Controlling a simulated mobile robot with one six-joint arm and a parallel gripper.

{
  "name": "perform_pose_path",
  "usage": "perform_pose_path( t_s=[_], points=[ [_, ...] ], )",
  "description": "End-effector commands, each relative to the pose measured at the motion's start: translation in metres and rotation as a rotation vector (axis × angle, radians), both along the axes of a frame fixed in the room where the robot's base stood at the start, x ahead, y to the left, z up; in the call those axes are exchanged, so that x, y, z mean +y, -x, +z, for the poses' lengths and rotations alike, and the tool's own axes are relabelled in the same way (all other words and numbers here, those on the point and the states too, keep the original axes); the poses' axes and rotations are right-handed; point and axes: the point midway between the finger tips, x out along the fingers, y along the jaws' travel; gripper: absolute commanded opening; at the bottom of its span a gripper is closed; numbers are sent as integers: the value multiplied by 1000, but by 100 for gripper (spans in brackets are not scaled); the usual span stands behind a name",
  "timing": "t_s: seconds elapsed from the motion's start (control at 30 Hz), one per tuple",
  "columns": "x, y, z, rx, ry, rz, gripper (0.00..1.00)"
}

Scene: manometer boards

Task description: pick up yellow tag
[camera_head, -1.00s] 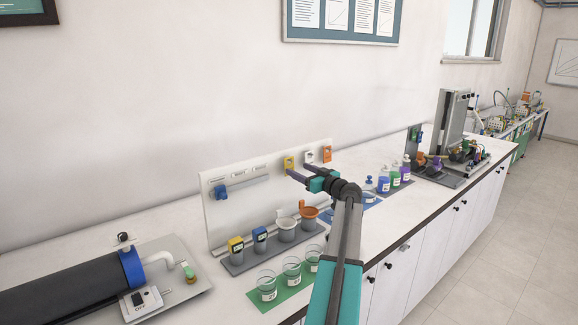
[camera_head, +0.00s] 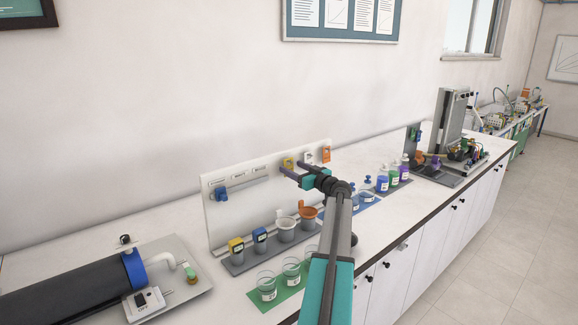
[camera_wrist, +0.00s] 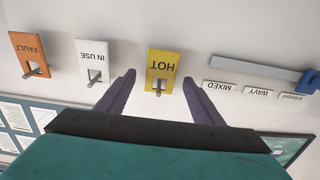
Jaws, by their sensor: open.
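The yellow tag (camera_wrist: 163,68), marked HOT, hangs on a small peg on the white upright board (camera_head: 212,232). In the wrist view it shows upside down, ahead of and between the two fingers of my gripper (camera_wrist: 160,98). In the head view the yellow tag (camera_head: 288,163) is partly covered by my gripper (camera_head: 288,170). The fingers are open with nothing between them, and I see no contact with the tag.
A white IN USE tag (camera_wrist: 95,62) and an orange FAULT tag (camera_wrist: 30,56) hang beside the yellow one. A blue slider (camera_wrist: 306,82) sits on a rail on the other side. Beakers (camera_head: 267,286) and a grey rack (camera_head: 233,265) stand below on the counter.

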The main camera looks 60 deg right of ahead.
Motion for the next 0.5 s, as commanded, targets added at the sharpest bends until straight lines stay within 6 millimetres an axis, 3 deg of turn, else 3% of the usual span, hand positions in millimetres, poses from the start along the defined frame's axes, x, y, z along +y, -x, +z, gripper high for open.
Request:
perform_pose_path(
  t_s=[0.13,0.5],
  points=[
    [-4,-12,1,0,-1,2,61],
    [-4,-15,-1,0,0,1,61]
  ],
)
